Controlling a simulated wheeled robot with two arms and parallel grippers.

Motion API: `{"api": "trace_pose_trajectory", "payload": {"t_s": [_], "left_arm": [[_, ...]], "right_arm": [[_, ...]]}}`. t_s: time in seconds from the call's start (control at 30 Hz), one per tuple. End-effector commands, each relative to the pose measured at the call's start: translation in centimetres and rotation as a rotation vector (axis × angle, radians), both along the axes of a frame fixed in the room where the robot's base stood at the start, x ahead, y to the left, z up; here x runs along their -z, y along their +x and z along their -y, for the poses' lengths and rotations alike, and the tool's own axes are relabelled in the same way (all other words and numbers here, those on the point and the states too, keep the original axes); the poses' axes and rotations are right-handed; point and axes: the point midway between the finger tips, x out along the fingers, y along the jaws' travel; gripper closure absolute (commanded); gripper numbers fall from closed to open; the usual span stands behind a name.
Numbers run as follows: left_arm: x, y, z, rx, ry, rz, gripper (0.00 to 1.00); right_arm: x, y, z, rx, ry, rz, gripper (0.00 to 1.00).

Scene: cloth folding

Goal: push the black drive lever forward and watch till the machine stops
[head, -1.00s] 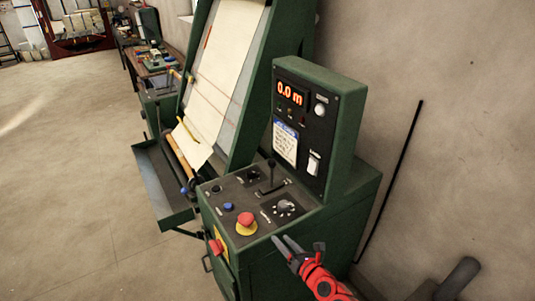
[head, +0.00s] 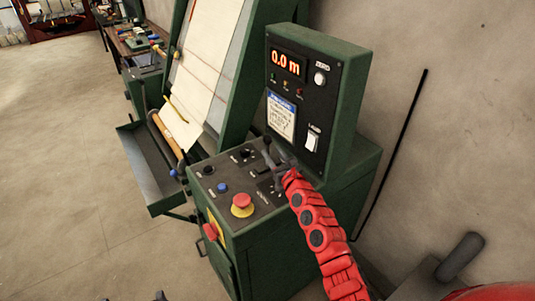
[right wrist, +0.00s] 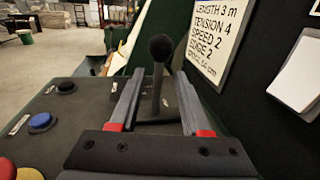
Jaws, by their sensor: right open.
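The black drive lever (head: 267,142) stands about upright in its slot on the green control console (head: 235,262). In the right wrist view its round black knob (right wrist: 161,47) shows between and beyond the fingers. My right gripper (head: 277,160) is open, with one finger on each side of the lever; it also shows in the right wrist view (right wrist: 158,78). I cannot tell whether a finger touches the lever. The red display (head: 286,64) reads 0.0 m. Small dark tips at the bottom edge of the head view may be my left gripper.
A red mushroom button (head: 242,200) on a yellow base and a blue button (head: 222,187) sit left of the lever. Pale cloth (head: 212,50) lies on the sloped frame.

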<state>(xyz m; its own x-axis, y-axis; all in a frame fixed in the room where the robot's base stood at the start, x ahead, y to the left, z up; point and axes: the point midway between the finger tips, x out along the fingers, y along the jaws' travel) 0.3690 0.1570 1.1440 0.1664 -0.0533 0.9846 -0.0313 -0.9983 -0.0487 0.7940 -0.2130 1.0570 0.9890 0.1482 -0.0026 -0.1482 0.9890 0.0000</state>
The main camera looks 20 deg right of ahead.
Motion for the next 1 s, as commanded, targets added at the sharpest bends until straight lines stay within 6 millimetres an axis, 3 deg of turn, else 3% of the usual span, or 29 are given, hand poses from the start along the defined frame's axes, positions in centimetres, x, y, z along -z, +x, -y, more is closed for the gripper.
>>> {"api": "trace_pose_trajectory", "payload": {"t_s": [0.1, 0.3, 0.73, 0.77, 1.0], "left_arm": [[1.4, 0.0, 0.0, 0.0, 0.0, 0.0, 0.0], [2.2, 0.0, 0.0, 0.0, 0.0, 0.0, 0.0], [2.4, 0.0, 0.0, 0.0, 0.0, 0.0, 0.0], [2.4, 0.0, 0.0, 0.0, 0.0, 0.0, 0.0], [2.4, 0.0, 0.0, 0.0, 0.0, 0.0, 0.0]], "right_arm": [[0.0, 1.8, -0.3, 0.0, 0.004, 0.007, 0.53], [0.1, 3.8, -0.5, 0.002, 0.004, 0.0, 0.53], [-0.2, 4.6, -0.9, -0.004, 0.0, 0.001, 0.53], [-0.2, 4.5, -0.8, -0.004, 0.0, 0.001, 0.55], [-0.1, 4.5, -0.8, -0.004, 0.0, 0.001, 0.98]]}}
